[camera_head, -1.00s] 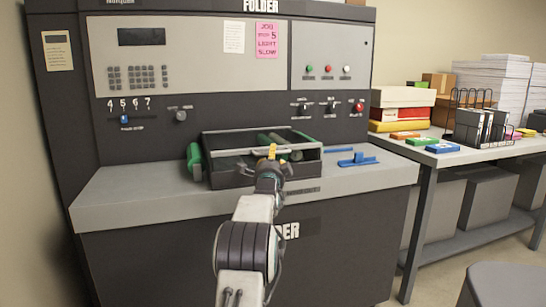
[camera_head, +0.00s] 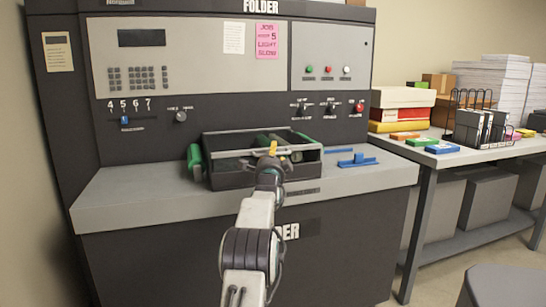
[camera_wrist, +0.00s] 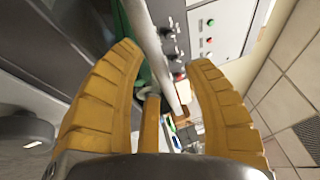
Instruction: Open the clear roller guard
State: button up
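The roller unit is a dark open-topped box (camera_head: 230,179) on the folder's grey ledge. Green rollers (camera_head: 195,162) show at its left side and inside. The clear guard shows mainly as a pale frame (camera_head: 225,152) across the box top; its panel is hard to make out. My gripper (camera_head: 273,150) is at the front right of the box, overlapping the guard's bar in view. In the wrist view its yellow fingers (camera_wrist: 165,85) are spread, with a pale bar (camera_wrist: 152,40) passing beyond and between them. A narrow yellow piece (camera_wrist: 150,125) stands between the fingers; I cannot tell whether it touches them.
The folder's control panel (camera_head: 200,90) rises behind the box. A blue part (camera_head: 357,160) lies on the ledge to the right. A side table (camera_head: 440,160) holds boxes, paper stacks and a wire rack. A grey stool-like surface (camera_head: 510,285) is at the lower right.

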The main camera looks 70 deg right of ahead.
grip_shut()
jog(key=shift+r, duration=0.1)
dwell(0.3)
